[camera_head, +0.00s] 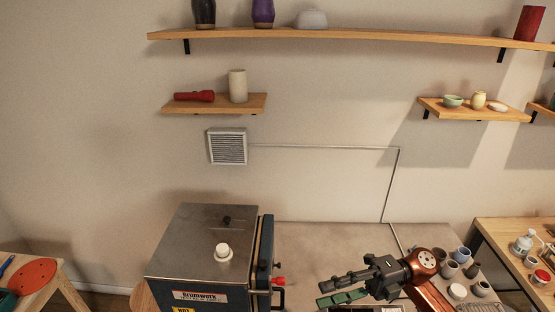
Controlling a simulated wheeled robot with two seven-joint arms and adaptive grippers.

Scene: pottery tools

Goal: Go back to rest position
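My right gripper (328,293) shows at the bottom, right of centre, with its orange-brown arm coming in from the lower right. Its two dark fingers point left and stand apart, with nothing visible between them. It is over the grey surface (300,242), to the right of a metal kiln (195,242). A gap shows between the fingers and the kiln's door side. My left gripper and arm are not in view.
A white knob (223,252) sits on the kiln top, and a red knob (279,281) sticks out at its right side. Several cups (449,269) stand right of my arm, by a wooden table (500,235). Wall shelves (350,36) hang above. A stool (60,285) is at left.

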